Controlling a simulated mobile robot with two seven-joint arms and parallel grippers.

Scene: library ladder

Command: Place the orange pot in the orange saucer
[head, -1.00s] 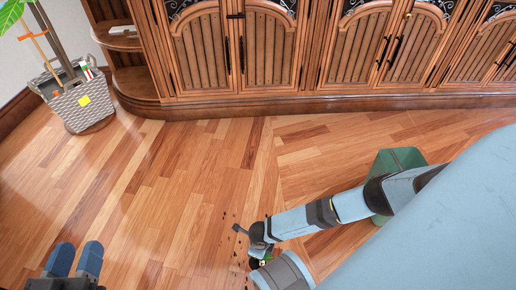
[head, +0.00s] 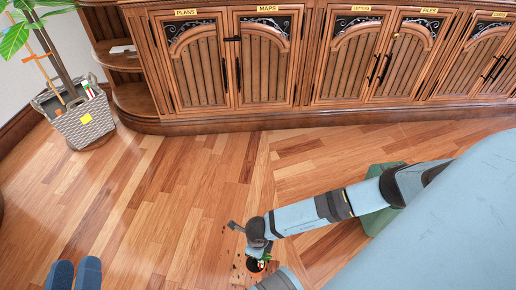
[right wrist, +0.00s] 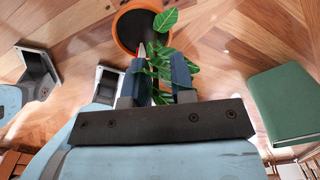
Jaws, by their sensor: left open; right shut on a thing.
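An orange round rim with a dark inside (right wrist: 136,30) is on the floor in the right wrist view. It looks like the orange pot seen from above; I cannot make out a separate saucer. It shows small in the head view (head: 256,266), partly hidden by my arm. My right gripper (right wrist: 160,75) is shut on a green leafy plant (right wrist: 163,62), whose leaves stick out between and beyond the fingers and overlap the rim's right side. I cannot tell whether the plant is in the pot. My left gripper (head: 75,272) is open and empty over the floor at lower left.
Dark crumbs lie on the wooden floor around the pot. A green box-like thing (right wrist: 287,103) stands to the right. A wicker basket (head: 84,121) with a plant stands at the left by a long wooden cabinet (head: 215,65).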

